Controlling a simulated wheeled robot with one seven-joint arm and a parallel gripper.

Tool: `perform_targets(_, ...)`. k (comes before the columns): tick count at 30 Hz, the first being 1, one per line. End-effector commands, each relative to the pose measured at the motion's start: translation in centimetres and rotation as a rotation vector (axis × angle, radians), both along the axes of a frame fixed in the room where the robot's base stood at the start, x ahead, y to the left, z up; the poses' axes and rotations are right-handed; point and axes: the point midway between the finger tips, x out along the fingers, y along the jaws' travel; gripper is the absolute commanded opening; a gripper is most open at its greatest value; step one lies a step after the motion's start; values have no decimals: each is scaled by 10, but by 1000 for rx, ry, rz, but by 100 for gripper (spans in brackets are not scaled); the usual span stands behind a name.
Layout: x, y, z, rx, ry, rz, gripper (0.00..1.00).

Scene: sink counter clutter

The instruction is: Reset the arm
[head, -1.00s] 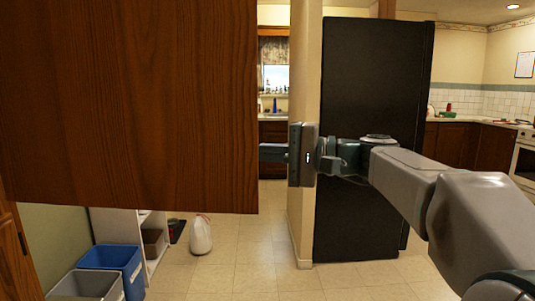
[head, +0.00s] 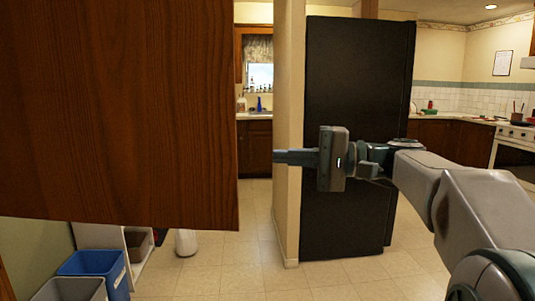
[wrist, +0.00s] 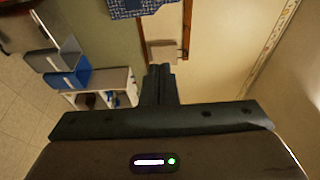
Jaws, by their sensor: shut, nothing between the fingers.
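My gripper (head: 276,157) is held out in the air, pointing left in the head view, in front of the edge of a wall. Its fingers are together with nothing between them. The fingers also show together in the wrist view (wrist: 160,72). My arm reaches in from the right side of the head view, bent at the elbow.
A large brown wooden panel (head: 115,110) fills the upper left, close by. A black fridge (head: 355,110) stands behind my arm. A blue bin (head: 105,270) and a grey bin (head: 72,290) stand at lower left, beside a white shelf (head: 137,255).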

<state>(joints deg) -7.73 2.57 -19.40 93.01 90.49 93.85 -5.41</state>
Motion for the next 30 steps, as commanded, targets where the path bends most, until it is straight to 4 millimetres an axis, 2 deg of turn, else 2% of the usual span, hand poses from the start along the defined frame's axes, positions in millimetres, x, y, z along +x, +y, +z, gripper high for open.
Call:
perform_targets(3,-3,-9,0,-5,3,-4,0)
perform_targets(8,-14,-8,-11,-97,56,-28,0)
perform_targets(11,-29,-7,-32,-234,116,-60,0)
perform_targets(16,-69,-15,-83,-540,194,-108,0)
perform_targets(20,-103,-33,-119,-790,202,-131,0)
perform_targets(24,-139,-60,-149,-1062,159,-140,0)
perform_targets(30,-176,-102,-173,-1392,33,-126,0)
